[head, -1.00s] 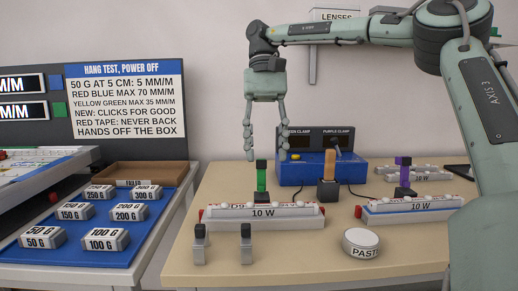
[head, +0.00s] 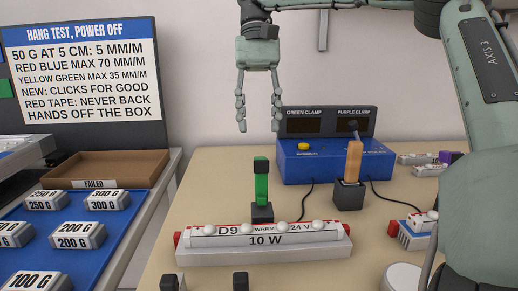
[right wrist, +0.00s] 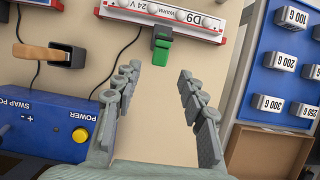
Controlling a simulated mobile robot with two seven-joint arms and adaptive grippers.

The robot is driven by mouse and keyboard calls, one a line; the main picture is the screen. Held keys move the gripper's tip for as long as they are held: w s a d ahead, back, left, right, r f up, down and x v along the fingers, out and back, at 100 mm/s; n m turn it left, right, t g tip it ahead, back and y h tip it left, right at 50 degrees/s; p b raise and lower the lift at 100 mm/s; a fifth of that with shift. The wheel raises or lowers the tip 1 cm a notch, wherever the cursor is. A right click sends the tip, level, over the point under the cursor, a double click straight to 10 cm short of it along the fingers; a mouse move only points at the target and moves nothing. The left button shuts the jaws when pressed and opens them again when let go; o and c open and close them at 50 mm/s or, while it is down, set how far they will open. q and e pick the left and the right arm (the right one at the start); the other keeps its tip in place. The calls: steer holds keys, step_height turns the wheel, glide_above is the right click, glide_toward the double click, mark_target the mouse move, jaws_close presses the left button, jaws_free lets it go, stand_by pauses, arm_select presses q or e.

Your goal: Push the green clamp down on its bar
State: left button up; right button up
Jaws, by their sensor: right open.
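The green clamp (head: 261,185) stands upright, with a black top and a black base, at the middle of the white bar (head: 205,242) marked D9 and 10 W. The base's lower part is hidden behind the bar's front, so how far down it sits cannot be told. In the right wrist view the clamp (right wrist: 163,48) is at the bar's edge (right wrist: 127,14), just beyond my fingertips. My right gripper (head: 258,128) is open and empty, pointing down above the clamp and apart from it; its fingers (right wrist: 158,72) also show apart there. My left gripper is out of view.
A blue power box (head: 330,167) with a yellow button stands behind. A black block with a wooden handle (head: 353,163) and cables are near the bar. My right arm covers part of the right side, including another bar (head: 405,238).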

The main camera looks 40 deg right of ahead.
mark_target(260, 157)
steer(key=x, duration=0.5)
steer(key=shift+s+a+f, duration=0.1)
steer(key=shift+s+f, duration=0.1)
steer(key=shift+s+a+f, duration=0.15)
steer(key=shift+f, duration=0.45)
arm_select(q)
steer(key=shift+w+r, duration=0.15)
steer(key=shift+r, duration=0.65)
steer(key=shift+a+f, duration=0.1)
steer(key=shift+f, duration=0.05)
arm_select(e)
jaws_close()
